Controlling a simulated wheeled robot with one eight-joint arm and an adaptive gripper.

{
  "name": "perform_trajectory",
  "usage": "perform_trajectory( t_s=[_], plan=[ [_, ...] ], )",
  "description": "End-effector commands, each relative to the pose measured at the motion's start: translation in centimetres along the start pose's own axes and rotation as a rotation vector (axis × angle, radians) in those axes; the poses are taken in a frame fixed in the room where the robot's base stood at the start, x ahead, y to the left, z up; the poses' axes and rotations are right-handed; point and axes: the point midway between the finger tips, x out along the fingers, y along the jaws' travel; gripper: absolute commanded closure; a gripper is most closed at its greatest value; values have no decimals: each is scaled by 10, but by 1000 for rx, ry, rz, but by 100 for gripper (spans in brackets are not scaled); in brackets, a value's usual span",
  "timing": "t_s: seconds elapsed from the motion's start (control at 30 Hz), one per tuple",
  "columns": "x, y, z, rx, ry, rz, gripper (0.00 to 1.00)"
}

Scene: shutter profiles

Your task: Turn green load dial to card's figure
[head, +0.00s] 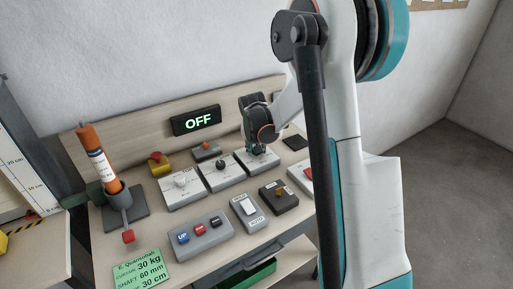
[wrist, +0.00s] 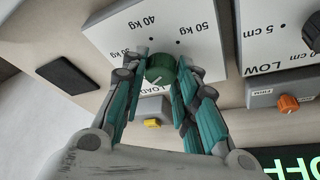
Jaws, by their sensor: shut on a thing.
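The green load dial (wrist: 160,70) sits on a white plate (wrist: 190,35) in the wrist view, which shows it upside down. The plate reads 40 kg and 50 kg, with another kg label partly hidden by a finger. A pale mark shows on the dial's face; I cannot tell which figure it points to. My gripper (wrist: 161,85) is shut on the dial, one finger on each side. In the head view my gripper (head: 257,149) is at the rightmost of three white dial boxes and mostly hides the dial. The green card (head: 141,264) reads curtain 30 kg, shaft 60 mm, 30 cm.
A display (head: 197,121) reads OFF behind the boxes. Two other dial boxes, one (head: 221,172) beside mine, stand to the left. An orange-topped cylinder (head: 97,155) stands at left.

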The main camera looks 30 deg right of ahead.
Motion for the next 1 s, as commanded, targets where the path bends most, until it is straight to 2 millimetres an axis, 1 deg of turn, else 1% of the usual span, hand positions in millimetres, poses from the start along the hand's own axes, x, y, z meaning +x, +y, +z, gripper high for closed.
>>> perform_trajectory(
  t_s=[0.37,0.4,0.47,0.5,0.83,0.93,1.0],
  plan=[
    [0,0,1,4,-1,1,96],
    [0,0,1,3,-1,1,68],
    [0,0,1,3,-1,1,54],
    [0,0,1,3,-1,1,52],
    [-1,0,0,3,0,1,52],
    [-8,0,0,3,0,1,52],
    [-15,0,0,3,0,1,52]
  ],
)
